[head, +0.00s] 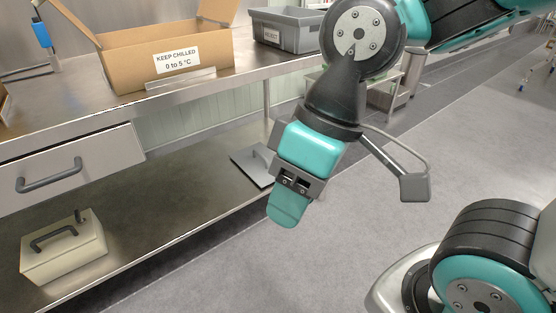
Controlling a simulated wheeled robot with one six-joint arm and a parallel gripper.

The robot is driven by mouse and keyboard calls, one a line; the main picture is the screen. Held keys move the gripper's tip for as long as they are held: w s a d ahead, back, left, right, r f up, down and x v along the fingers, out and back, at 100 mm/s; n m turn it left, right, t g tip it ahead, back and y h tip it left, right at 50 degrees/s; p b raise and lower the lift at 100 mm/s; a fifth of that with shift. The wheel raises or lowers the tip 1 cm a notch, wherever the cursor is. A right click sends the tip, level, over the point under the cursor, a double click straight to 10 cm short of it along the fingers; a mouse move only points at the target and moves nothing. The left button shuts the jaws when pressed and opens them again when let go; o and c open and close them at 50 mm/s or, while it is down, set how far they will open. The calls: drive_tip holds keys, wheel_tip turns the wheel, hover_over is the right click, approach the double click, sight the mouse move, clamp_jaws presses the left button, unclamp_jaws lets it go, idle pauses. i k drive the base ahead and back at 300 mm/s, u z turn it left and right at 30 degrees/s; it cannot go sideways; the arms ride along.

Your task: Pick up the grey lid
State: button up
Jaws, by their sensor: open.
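The grey lid (248,167) is a flat, thin plate with a raised part on top. It lies on the lower shelf of the steel bench, close to the shelf's front edge. Its right end is partly hidden behind my gripper. My gripper (287,208) points downward, in front of and to the right of the lid in the picture. It is open, with nothing seen between its fingers. How far it is from the lid in depth is hard to tell.
A steel bench (110,107) holds a cardboard box (130,64) and a grey bin (283,37) marked REJECT. A drawer (70,168) with a dark handle is under its top. A cream case (62,250) stands on the lower shelf (165,205).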

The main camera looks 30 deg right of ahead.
sight(255, 160)
drive_tip(key=z, duration=0.55)
drive_tip(key=i, duration=1.25)
drive_tip(key=u, duration=0.3)
